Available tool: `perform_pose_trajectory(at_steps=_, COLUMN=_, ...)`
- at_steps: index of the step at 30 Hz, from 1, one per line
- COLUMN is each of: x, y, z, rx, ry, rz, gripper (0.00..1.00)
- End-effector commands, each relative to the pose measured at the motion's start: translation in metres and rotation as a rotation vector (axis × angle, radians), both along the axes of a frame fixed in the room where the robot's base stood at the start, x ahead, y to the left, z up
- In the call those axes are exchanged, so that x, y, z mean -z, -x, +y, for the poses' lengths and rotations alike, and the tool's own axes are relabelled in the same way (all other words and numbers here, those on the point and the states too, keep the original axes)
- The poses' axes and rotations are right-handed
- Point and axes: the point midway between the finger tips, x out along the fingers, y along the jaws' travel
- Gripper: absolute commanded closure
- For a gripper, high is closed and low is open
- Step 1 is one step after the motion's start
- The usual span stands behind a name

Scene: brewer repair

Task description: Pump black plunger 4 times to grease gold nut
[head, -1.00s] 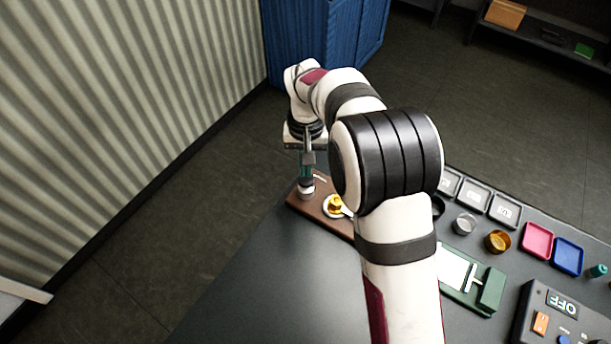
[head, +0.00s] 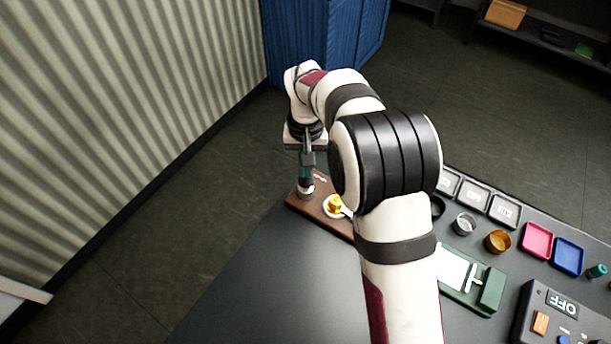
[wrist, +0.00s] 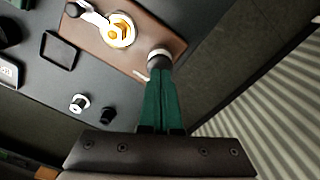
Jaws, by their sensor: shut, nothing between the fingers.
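The gold nut (head: 335,203) sits on a round white seat on a brown board (head: 305,203). The nut (wrist: 119,32) also shows clearly in the wrist view. The black plunger (wrist: 157,60) stands in a pale round base at the board's edge, beside the nut. In the head view its silvery base (head: 306,195) shows under my fingers. My gripper (wrist: 157,76) is shut and empty, with its green fingers together right over the plunger. The fingertips hide much of the plunger's top, and I cannot tell whether they touch it or how far down it is.
A pale lever (wrist: 97,17) with a black knob lies by the nut. A square black frame (wrist: 59,50), a white-ringed part (wrist: 79,103) and a small black part (wrist: 108,115) are on the table. Trays, cups and a switch box (head: 560,315) stand right of my arm.

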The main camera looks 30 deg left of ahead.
Motion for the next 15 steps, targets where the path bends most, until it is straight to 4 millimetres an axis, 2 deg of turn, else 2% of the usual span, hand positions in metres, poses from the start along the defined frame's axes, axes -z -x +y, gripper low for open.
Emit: perform_pose_trajectory(at_steps=15, x=0.014, y=0.000, z=0.000, rx=0.001, ry=0.001, rz=0.001, gripper=1.00)
